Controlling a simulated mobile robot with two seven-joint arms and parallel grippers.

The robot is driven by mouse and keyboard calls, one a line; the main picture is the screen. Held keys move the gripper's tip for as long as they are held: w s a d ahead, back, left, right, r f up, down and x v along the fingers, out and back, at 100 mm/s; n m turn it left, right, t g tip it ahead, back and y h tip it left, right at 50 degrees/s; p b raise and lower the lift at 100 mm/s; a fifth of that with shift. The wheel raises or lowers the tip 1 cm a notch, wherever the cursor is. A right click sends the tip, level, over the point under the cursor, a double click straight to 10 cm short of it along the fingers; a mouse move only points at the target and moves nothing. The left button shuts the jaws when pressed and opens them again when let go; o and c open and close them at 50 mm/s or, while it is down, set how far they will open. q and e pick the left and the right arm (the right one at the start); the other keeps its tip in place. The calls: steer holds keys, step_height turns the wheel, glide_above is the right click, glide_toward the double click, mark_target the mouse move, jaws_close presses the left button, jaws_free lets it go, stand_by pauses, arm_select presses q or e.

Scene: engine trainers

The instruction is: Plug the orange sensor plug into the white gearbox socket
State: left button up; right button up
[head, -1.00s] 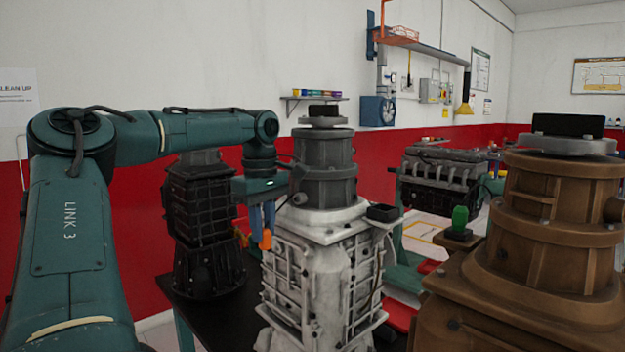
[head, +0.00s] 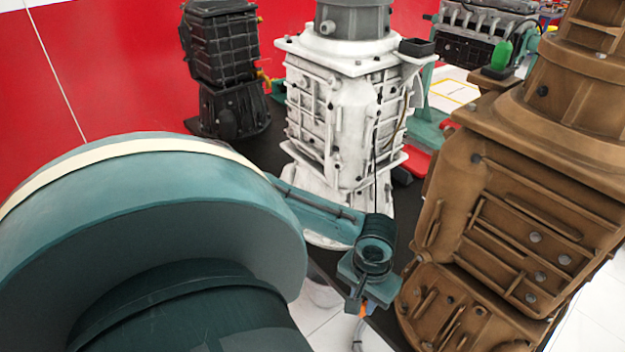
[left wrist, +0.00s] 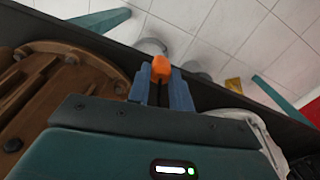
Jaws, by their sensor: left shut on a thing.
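The white gearbox (head: 345,110) stands in the middle of the head view. A black square socket (head: 417,47) sits on a bracket at its upper right side. My left gripper (head: 358,304) is low in front of the white gearbox, below the socket and beside the brown gearbox. It points down. In the left wrist view, its blue fingers (left wrist: 160,92) are shut on the orange plug (left wrist: 161,68), which sticks out past the tips. In the head view, only a little of the plug (head: 363,310) shows beneath the gripper. My right gripper is not in view.
The large brown gearbox (head: 510,190) stands close on the right, with a green plug (head: 503,55) in a black socket on its bracket. A black gearbox (head: 225,70) stands at the back left. A metal engine (head: 480,30) is behind. The dark bench top (head: 268,150) shows between the gearboxes.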

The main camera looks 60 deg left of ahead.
arm_select(q)
steer(key=w+d+r+m, duration=0.1)
steer(key=w+d+m, duration=0.1)
steer(key=d, duration=0.7)
steer(key=shift+w+r+m, duration=0.2)
steer(key=shift+w+m, duration=0.15)
steer(key=shift+m, duration=0.35)
